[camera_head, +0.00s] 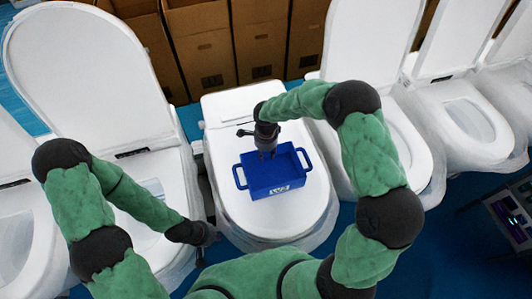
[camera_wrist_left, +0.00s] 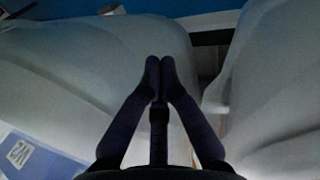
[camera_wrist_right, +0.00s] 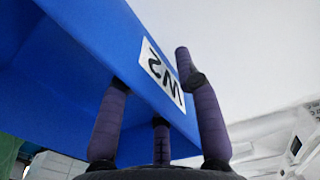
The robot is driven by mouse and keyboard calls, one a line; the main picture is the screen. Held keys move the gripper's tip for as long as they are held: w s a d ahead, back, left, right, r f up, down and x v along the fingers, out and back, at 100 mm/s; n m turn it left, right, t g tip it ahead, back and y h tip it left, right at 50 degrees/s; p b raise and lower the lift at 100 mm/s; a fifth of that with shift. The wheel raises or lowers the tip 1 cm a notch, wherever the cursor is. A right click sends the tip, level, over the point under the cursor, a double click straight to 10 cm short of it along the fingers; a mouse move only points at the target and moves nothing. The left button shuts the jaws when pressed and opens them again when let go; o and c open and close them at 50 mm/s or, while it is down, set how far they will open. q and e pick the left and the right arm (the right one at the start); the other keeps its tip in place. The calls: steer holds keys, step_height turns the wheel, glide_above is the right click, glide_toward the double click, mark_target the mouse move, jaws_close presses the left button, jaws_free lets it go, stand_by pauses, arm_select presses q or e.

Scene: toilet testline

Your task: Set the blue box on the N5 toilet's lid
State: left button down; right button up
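The blue box (camera_head: 273,172), an open bin with side handles and a white label, sits over the closed white lid (camera_head: 285,222) of the middle toilet and appears to rest on it. I cannot read an N5 mark. My right gripper (camera_head: 267,155) points down at the box's far wall. In the right wrist view its fingers (camera_wrist_right: 155,85) are spread, one against the blue side and one beside the label of the box (camera_wrist_right: 75,60); the left fingertip is hidden. My left gripper (camera_head: 207,236) is shut and empty, low between two toilets; its fingertips meet in the left wrist view (camera_wrist_left: 160,65).
White toilets stand in a row on both sides; the left one (camera_head: 85,75) has its lid raised, with an open bowl. Cardboard boxes (camera_head: 203,45) line the back. A dark device (camera_head: 505,215) stands at the right edge.

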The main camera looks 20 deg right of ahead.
steer(key=shift+r, duration=0.2)
step_height(320, 180, up, 12)
steer(key=b, duration=0.1)
stand_by(0.4)
